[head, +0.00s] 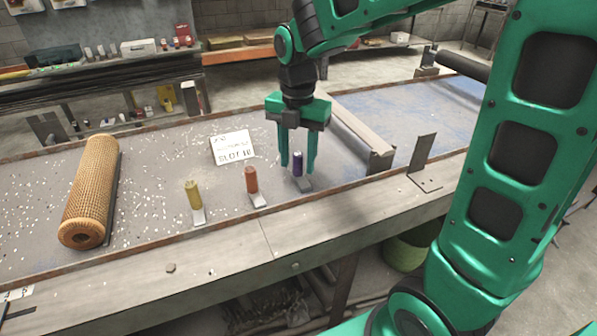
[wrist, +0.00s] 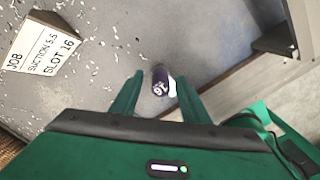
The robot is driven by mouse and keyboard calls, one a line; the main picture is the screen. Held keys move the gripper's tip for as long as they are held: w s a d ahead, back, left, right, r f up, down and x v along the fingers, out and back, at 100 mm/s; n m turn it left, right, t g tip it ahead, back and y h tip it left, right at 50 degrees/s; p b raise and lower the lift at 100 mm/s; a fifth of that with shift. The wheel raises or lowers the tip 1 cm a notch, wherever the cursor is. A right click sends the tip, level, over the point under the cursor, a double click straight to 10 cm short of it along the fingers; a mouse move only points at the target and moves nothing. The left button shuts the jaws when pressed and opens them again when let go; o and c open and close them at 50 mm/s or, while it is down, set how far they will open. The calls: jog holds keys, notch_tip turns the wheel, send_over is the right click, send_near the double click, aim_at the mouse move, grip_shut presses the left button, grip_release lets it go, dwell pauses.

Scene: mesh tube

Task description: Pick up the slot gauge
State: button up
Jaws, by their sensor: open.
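Three slot gauges stand on the bench, each a coloured upright handle on a flat grey metal foot: yellow (head: 193,194), orange-red (head: 251,180) and purple (head: 298,160). In the wrist view the purple gauge (wrist: 160,80) shows white digits that look like 16, turned in the picture. My gripper (head: 298,166) is open and points down, with one green finger on each side of the purple handle. The wrist view also shows my gripper (wrist: 158,84) with the handle between its fingertips; I cannot tell whether either finger touches it.
A white card (head: 232,148) reads JOB, SUCTION 5.5, SLOT 16 in the wrist view. A tan mesh roll (head: 92,190) lies at the left. A grey metal bar (head: 352,132) and an upright bracket (head: 421,160) stand right of my gripper. White scraps litter the bench.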

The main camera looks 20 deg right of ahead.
grip_shut()
